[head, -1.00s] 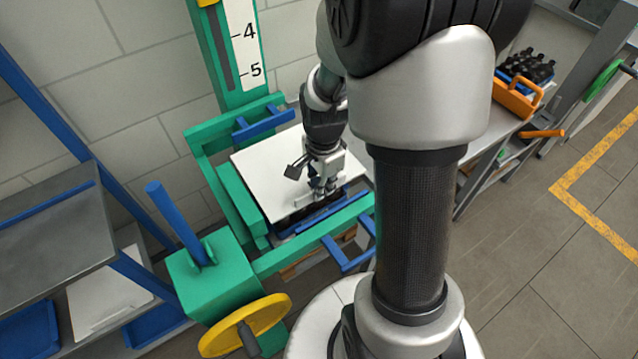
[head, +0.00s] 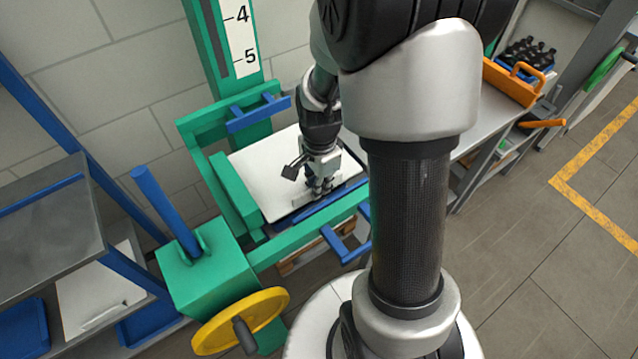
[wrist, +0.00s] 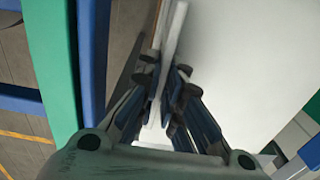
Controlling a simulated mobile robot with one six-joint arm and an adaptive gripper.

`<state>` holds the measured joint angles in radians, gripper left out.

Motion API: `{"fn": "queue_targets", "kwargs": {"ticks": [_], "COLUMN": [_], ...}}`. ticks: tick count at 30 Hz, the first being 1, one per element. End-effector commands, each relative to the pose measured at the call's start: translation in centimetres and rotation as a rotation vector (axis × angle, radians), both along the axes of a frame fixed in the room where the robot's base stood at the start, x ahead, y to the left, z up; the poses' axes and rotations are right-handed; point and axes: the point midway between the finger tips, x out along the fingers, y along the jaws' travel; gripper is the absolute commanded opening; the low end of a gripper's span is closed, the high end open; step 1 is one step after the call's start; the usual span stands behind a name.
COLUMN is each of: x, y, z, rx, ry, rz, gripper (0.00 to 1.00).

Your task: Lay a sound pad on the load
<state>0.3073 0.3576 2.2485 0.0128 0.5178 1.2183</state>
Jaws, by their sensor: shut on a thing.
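My gripper (head: 318,193) is shut on the raised white grip bar of a flat white pad (head: 262,172). The pad lies flat inside the green frame, over a blue tray (head: 338,203) whose near edge shows. What stands in the tray is mostly hidden under the pad, and I cannot tell whether the pad touches it. In the wrist view the pad (wrist: 245,50) fills the right side, with its bar (wrist: 173,35) between the fingers. A second white pad (head: 95,285) with a grip bar lies on the lower shelf at left.
The green frame (head: 290,247) surrounds the pad, with blue arms and a scale post (head: 222,60). A yellow handwheel (head: 240,318) and blue lever (head: 165,210) stand in front. At right are an orange toolbox (head: 508,84) and a tray of dark bottles (head: 530,55).

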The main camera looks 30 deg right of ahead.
Motion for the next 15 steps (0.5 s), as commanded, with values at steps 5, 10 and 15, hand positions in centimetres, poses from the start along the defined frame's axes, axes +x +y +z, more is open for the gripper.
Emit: {"fn": "queue_targets", "kwargs": {"ticks": [5,10,15], "x": [0.02,0.01,0.01], "y": [-0.01,-0.01,0.0], "z": [-0.17,-0.53,-0.88], "rx": [0.0,0.0,0.0], "ry": [0.0,0.0,0.0], "rz": [0.0,0.0,0.0], "gripper": [0.0,0.0,0.0]}}
